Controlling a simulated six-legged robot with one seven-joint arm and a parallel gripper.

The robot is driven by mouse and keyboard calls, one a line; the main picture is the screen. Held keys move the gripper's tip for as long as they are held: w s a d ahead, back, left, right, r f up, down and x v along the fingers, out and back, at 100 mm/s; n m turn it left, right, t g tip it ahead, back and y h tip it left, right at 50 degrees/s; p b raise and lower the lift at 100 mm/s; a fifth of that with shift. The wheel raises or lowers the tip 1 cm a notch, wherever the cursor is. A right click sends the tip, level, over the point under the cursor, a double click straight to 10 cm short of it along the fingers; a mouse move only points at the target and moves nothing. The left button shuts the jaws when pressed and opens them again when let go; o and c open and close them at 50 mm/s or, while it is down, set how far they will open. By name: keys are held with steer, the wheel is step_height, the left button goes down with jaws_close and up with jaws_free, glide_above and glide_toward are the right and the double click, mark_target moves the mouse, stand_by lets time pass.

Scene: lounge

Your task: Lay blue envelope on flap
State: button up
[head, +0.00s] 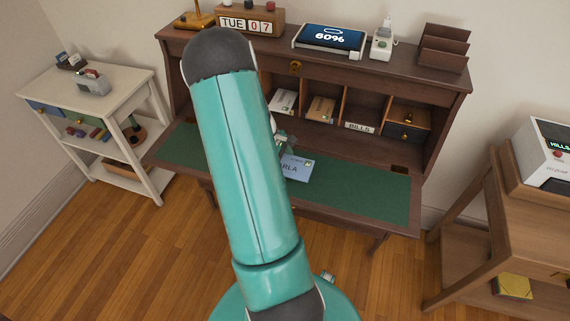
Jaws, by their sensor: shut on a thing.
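The blue envelope (297,172) shows just right of my arm, with the letters "RLA" visible and its left part hidden. My gripper (286,146) is mostly hidden behind my own teal arm link. It is shut on the envelope's upper edge. The desk's flap (365,197) is folded down, with a green inlay and a brown wooden rim. The envelope appears in front of or over the middle of the flap. I cannot tell whether it touches the surface.
Pigeonholes behind the flap hold a white envelope (283,102), a tan envelope (321,108) and a "BILLS" label (360,127). A small drawer (403,134) is at right. The flap's right half is bare. A white cart (95,95) stands left, a wooden side table (500,200) right.

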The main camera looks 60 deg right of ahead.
steer(key=shift+s+a+f, duration=0.1)
steer(key=shift+a+f, duration=0.05)
steer(key=shift+f, duration=0.4)
steer(key=o, duration=0.9)
steer(key=shift+o, duration=0.3)
steer(key=d+v, duration=0.1)
steer(key=v, duration=1.2)
steer(key=shift+a+r, duration=0.3)
steer(key=shift+a, duration=0.05)
steer(key=w+a+r+m+t+h, duration=0.1)
steer(key=w+a+r+t, duration=0.25)
steer(key=a+r, duration=0.5)
steer(key=w+a+r+t, duration=0.2)
steer(key=w+a+r, duration=0.25)
steer(key=a, duration=0.65)
steer(key=s+a+r+t+y, duration=0.1)
steer(key=s+a+r+t, duration=0.1)
steer(key=a, duration=0.9)
steer(key=s+a+r+t, duration=0.3)
steer(key=s+a+r, duration=0.2)
steer(key=a, duration=0.6)
steer(key=shift+s+a+r+m+y, duration=0.25)
steer(key=shift+s+m+y, duration=0.15)
steer(key=shift+s, duration=0.3)
